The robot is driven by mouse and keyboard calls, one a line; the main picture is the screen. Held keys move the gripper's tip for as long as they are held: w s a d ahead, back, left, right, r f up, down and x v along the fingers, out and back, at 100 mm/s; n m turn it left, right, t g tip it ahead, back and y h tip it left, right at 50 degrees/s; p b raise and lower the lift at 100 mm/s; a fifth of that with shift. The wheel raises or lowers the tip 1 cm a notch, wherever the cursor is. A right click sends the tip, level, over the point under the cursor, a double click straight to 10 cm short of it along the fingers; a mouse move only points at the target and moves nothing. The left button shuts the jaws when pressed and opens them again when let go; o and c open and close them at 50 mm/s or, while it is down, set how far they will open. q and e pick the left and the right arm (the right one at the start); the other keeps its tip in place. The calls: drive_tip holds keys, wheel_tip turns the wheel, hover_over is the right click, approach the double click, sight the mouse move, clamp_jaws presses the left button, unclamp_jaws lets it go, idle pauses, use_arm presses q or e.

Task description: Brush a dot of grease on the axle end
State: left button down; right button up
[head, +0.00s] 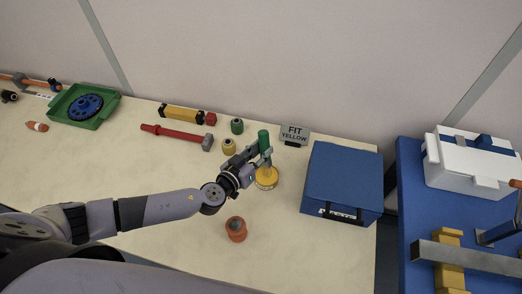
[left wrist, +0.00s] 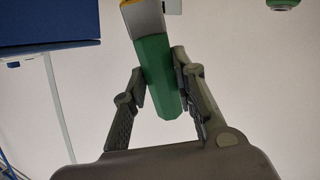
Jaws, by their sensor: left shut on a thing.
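My left gripper (head: 258,160) is shut on a green handle (head: 264,140), which stands upright above a round yellow pot (head: 267,184). In the left wrist view the left gripper (left wrist: 160,75) has one finger on each side of the green handle (left wrist: 156,58). A pale grey section of the held tool (left wrist: 144,19) continues from the handle, with a bit of yellow beyond it. The tool's far end is hidden. A grey bar (head: 470,258) lies across a yellow block (head: 448,275) on the blue surface at right; I cannot tell whether it is the axle.
A blue box (head: 342,180) stands right of the pot. An orange-red pot (head: 236,229) stands in front. Small yellow (head: 228,147) and green (head: 237,126) cylinders, a red-handled hammer (head: 178,136) and a green tray (head: 84,106) are farther left. A white case (head: 470,165) is at right.

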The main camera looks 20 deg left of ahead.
sight(266, 134)
use_arm(q)
drive_tip(key=shift+r+p, duration=1.55)
drive_tip(key=shift+r, duration=1.5)
